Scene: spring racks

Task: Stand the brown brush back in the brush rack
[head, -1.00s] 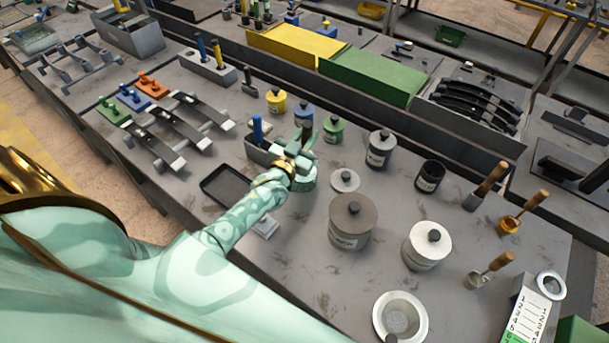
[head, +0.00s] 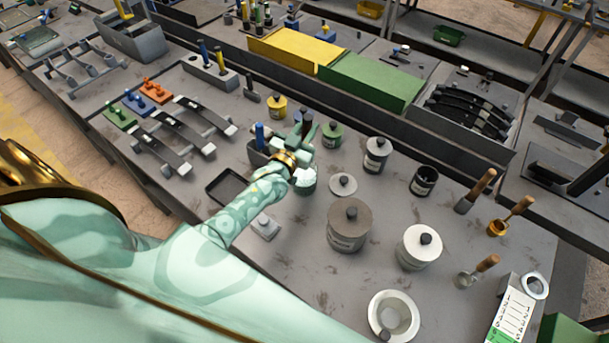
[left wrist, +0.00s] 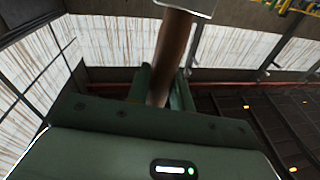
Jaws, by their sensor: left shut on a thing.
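My left gripper (head: 302,136) is shut on the brown brush (left wrist: 172,55). In the left wrist view, the brown handle stands tilted between the two dark green fingers (left wrist: 162,88), with its pale metal end cut off by the top edge. In the head view the brush is hard to make out against the gripper. The grey brush rack (head: 256,157) is just left of the gripper and partly hidden by it. A blue-handled brush (head: 259,135) stands upright in the rack. My right gripper is not in view.
A black tray (head: 227,187) lies in front of the rack. A large brown-grey canister (head: 349,226) stands to the right.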

